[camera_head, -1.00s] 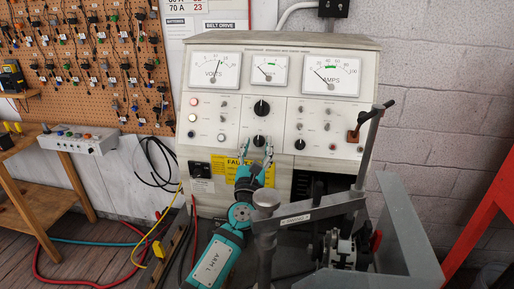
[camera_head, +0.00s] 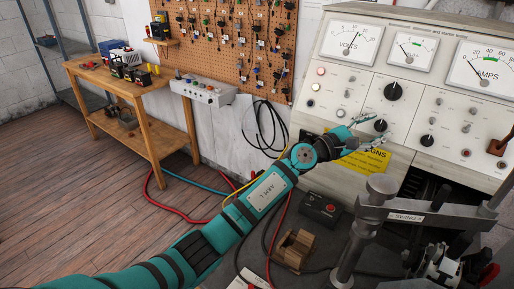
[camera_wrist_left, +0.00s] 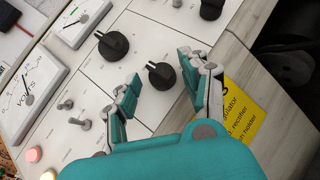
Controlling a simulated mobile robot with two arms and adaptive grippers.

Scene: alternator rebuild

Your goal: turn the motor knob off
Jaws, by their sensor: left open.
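The tester's grey-white panel (camera_head: 345,70) has several black knobs, and I cannot read their labels. A lower middle knob (camera_head: 380,125) also shows in the left wrist view (camera_wrist_left: 161,75), between the fingers. A larger knob (camera_head: 393,91) sits above it, and another knob (camera_head: 427,140) is to its right. My left gripper (camera_head: 371,131) is open at the lower middle knob, one finger on each side. In the left wrist view gaps show between the fingers and the knob. My right gripper is out of view.
A yellow label (camera_head: 365,160) lies below the gripper on the panel. A grey metal stand marked SWING (camera_head: 405,216) rises at the right front.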

